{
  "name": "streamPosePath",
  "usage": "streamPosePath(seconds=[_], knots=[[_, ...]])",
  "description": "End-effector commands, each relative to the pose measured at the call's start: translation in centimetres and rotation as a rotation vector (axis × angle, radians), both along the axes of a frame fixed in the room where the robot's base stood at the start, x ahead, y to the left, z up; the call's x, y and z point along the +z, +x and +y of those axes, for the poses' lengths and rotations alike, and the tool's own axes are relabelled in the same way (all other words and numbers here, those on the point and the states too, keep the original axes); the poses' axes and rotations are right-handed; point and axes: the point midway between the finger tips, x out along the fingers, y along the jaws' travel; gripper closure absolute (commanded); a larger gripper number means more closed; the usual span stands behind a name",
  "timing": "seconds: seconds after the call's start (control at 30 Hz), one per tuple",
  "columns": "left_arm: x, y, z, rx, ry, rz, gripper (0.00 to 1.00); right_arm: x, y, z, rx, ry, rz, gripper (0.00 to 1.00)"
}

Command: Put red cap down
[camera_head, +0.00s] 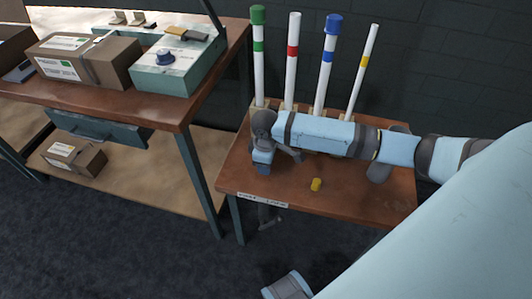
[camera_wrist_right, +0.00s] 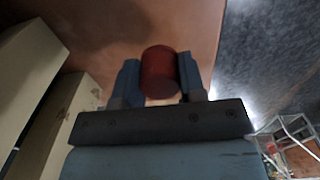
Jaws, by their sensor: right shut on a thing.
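The red cap (camera_wrist_right: 159,72) is between the two fingers of my right gripper (camera_wrist_right: 160,75) in the right wrist view, and the gripper is shut on it. In the head view my right gripper (camera_head: 262,170) points down over the left part of the small brown table (camera_head: 365,200); the red cap is hidden there. A white tube with a red band (camera_head: 292,60) stands upright at the back of the table with no cap on top. I cannot tell whether the red cap touches the table.
A yellow cap (camera_head: 316,184) stands on the table near the front. Tubes with a green cap (camera_head: 258,14), a blue cap (camera_head: 333,22) and a bare-topped yellow-banded tube (camera_head: 362,65) stand behind my arm. The workbench (camera_head: 150,105) at left holds boxes. The table's front right is clear.

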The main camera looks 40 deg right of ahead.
Motion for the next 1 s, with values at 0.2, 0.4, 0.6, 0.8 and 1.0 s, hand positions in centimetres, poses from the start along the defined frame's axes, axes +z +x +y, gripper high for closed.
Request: streamPosePath(seconds=[0.2,0.4,0.6,0.8,1.0], knots=[[-0.7,0.0,0.0,-0.001,-0.005,-0.003,0.57,-2.8,0.0,0.0,0.0,-0.001,0.002,0.84],[-0.5,0.0,0.0,-0.002,-0.011,-0.007,0.57,-4.3,0.0,0.0,0.001,-0.001,-0.001,0.84],[-0.2,0.1,0.0,-0.002,-0.011,-0.01,0.57,-4.2,0.0,0.0,0.001,0.0,0.0,0.84],[-0.3,0.0,0.0,-0.002,-0.009,-0.01,0.57,-4.5,0.0,0.0,0.001,0.001,-0.001,0.4],[-0.5,0.0,0.0,-0.002,-0.007,-0.006,0.57,-4.5,0.0,0.0,0.001,0.0,0.0,0.37]])
